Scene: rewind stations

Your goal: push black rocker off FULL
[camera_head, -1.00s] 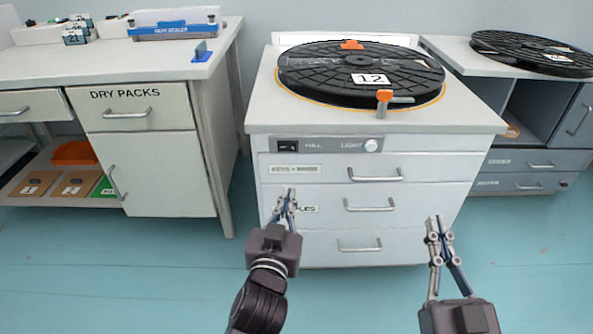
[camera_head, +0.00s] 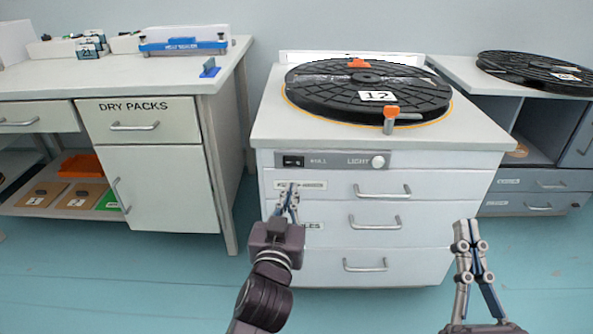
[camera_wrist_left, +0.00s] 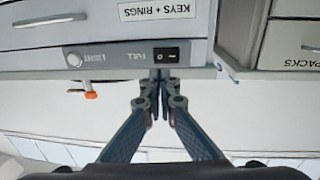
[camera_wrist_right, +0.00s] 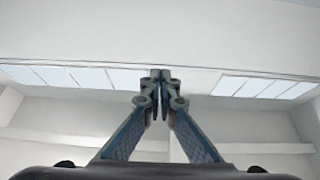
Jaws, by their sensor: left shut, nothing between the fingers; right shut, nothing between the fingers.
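The black rocker (camera_head: 293,161) sits at the left end of the grey strip on the white cabinet's front, beside the label that reads like FULL. It also shows in the left wrist view (camera_wrist_left: 166,56), upside down, with its markings visible. Which side is pressed in is too small to tell. My left gripper (camera_head: 292,186) is shut and empty, a little below the rocker in the head view. In the left wrist view its fingertips (camera_wrist_left: 161,74) appear close to the rocker; contact is not clear. My right gripper (camera_head: 465,222) is shut and empty, at the right in front of the cabinet.
A round LIGHT button (camera_head: 378,161) is on the same strip. Drawers with handles (camera_head: 383,191) lie below. A black reel (camera_head: 368,88) with an orange clamp (camera_head: 391,117) rests on the cabinet top. A DRY PACKS cabinet (camera_head: 160,190) stands left across a gap.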

